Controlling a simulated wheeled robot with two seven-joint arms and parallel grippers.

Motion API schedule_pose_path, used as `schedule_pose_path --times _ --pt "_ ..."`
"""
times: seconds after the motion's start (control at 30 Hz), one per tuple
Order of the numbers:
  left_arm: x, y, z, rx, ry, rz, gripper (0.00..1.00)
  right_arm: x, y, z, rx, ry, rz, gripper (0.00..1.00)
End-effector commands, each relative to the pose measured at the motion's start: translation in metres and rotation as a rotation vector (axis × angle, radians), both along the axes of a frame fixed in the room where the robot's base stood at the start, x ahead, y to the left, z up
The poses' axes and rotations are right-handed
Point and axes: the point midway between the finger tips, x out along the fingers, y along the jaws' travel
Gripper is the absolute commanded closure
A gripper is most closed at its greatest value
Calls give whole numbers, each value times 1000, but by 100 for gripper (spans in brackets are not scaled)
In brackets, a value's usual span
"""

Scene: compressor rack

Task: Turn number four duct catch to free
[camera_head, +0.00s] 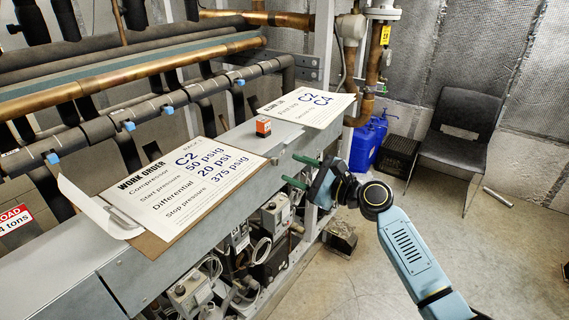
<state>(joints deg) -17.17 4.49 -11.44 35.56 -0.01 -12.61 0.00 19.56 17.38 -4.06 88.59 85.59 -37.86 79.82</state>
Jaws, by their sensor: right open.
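The long grey duct (75,245) runs from the lower left toward the back, with a flat top and a front side face. I cannot make out a catch marked number four on it. My right gripper (300,171) has green fingers that stand apart, with nothing seen between them. It points left, in front of the duct's front edge near the far right part, and I cannot tell whether it touches it. My left gripper is not in view.
Pressure controls and cables (275,213) hang below. Blue jugs (368,143) and a dark chair (462,130) stand behind. The floor at right is mostly clear.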

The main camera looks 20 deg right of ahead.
Motion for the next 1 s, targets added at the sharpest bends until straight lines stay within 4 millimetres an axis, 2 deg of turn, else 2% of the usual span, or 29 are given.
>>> schedule_pose_path --times 0.1,0.23,0.63,0.93,1.0 --pt "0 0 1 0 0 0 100 16 12 1 1 -1 0 59" --pt "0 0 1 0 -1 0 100 26 20 0 0 1 -1 59" --pt "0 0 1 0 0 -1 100 31 24 -1 -2 -1 -1 60" --pt "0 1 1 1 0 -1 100 31 24 -1 -3 0 -1 99" --pt "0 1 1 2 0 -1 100 31 24 -1 -3 0 -1 100"
